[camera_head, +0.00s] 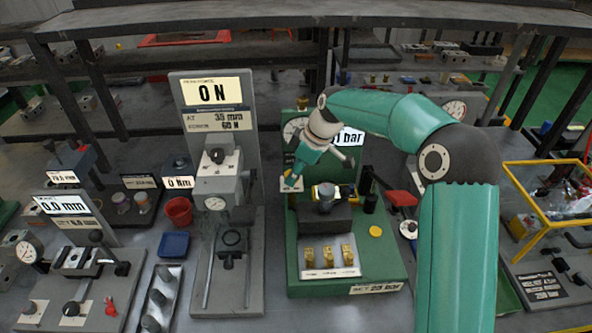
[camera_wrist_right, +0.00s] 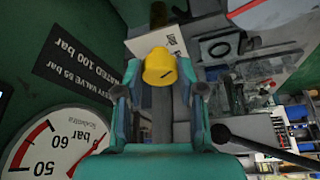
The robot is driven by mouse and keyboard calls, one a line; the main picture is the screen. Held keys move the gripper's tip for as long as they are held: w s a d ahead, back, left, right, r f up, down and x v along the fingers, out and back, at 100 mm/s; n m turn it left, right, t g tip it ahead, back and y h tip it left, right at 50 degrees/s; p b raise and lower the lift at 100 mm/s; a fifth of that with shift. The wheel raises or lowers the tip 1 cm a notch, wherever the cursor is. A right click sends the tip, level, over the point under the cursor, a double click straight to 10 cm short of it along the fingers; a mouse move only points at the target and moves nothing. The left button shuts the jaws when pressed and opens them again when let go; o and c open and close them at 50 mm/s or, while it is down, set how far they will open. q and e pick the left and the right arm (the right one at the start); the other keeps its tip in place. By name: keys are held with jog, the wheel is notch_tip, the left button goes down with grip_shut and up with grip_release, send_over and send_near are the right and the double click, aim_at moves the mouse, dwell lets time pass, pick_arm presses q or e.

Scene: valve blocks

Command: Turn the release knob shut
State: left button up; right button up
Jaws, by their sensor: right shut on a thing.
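The release knob is a small yellow knob (camera_wrist_right: 159,66) between the fingers of my right gripper (camera_wrist_right: 160,88) in the right wrist view. It stands in front of a white lettered plate (camera_wrist_right: 140,47). In the head view my right gripper (camera_head: 291,182) reaches down to the left side of the green valve stand (camera_head: 375,260), and its fingers largely hide the knob there. The gripper is shut on the knob. My left gripper does not show.
A round gauge (camera_wrist_right: 48,143) is close to the gripper in the wrist view. A clamped block (camera_head: 325,215) and several brass fittings (camera_head: 330,256) are on the green stand. A grey force tester (camera_head: 218,185) stands left of it. A yellow frame (camera_head: 545,165) is at right.

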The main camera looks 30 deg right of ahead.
jog(key=shift+n, duration=0.4)
jog(key=o, duration=1.1)
jog(key=shift+o, duration=0.2)
jog(key=shift+r, duration=0.1)
jog(key=v, duration=1.1)
jog(key=shift+d+r, duration=0.2)
jog(key=shift+r, duration=0.1)
